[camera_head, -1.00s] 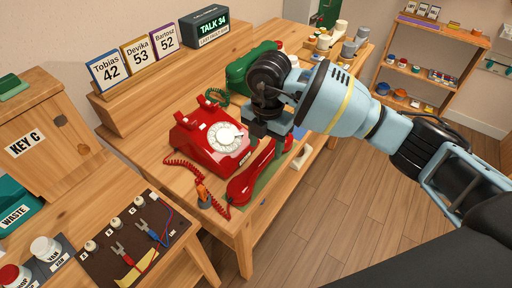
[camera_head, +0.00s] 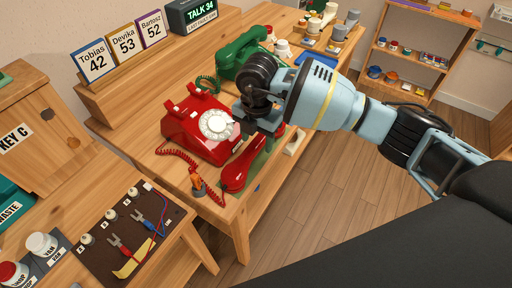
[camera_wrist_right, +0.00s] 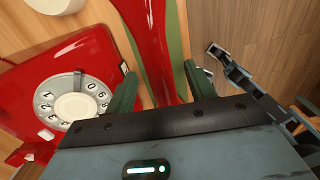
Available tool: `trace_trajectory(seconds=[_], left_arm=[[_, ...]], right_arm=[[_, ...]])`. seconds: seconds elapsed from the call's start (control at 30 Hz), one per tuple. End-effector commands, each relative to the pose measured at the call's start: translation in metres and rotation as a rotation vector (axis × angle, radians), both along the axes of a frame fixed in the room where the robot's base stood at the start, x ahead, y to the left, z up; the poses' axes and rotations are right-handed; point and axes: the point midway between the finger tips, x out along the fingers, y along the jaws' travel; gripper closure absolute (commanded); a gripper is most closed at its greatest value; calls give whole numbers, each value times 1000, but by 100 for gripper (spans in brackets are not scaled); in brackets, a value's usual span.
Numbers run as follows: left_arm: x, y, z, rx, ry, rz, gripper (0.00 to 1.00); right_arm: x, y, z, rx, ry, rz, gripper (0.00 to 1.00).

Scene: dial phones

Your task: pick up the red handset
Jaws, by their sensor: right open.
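The red handset (camera_head: 240,168) lies on a green mat at the table's front edge, beside the red dial phone (camera_head: 192,122). A coiled red cord runs from it. My right gripper (camera_head: 262,130) is over the handset's far part and hides some of it. In the right wrist view, the handset (camera_wrist_right: 156,45) runs between the two spread fingers of the gripper (camera_wrist_right: 160,78). The fingers are on either side of its grip, with a small gap on the right side. My left gripper is not in view.
The red phone's dial (camera_wrist_right: 75,100) is close to the left finger. A green phone (camera_head: 243,55) stands behind. An orange-handled tool (camera_head: 198,183) is by the cord. Several cups (camera_head: 330,30) are at the far end.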

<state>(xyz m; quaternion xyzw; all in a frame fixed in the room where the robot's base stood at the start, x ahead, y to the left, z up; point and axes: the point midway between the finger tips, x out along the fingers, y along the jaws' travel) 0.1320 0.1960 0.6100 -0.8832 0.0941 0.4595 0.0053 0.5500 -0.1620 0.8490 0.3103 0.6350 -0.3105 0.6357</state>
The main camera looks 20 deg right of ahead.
Motion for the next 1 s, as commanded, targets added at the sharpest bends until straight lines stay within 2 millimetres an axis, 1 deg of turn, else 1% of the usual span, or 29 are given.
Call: trace_trajectory(seconds=[0.03, 0.1, 0.2, 0.43, 0.47, 0.87, 1.0], left_arm=[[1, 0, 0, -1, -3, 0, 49], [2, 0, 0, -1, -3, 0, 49], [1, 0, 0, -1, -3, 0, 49], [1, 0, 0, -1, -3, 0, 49], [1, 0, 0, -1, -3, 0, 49], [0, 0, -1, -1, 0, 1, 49], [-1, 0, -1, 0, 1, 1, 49]], right_arm=[[-1, 1, -9, 0, 4, 0, 45], [-1, 2, -19, 1, 3, 0, 45], [-1, 1, -30, 0, 2, 0, 45], [0, 1, -32, 1, -1, 1, 45], [0, 1, -32, 1, -1, 1, 47], [0, 1, -31, 1, -1, 0, 99], [0, 1, -31, 1, -2, 0, 100]])
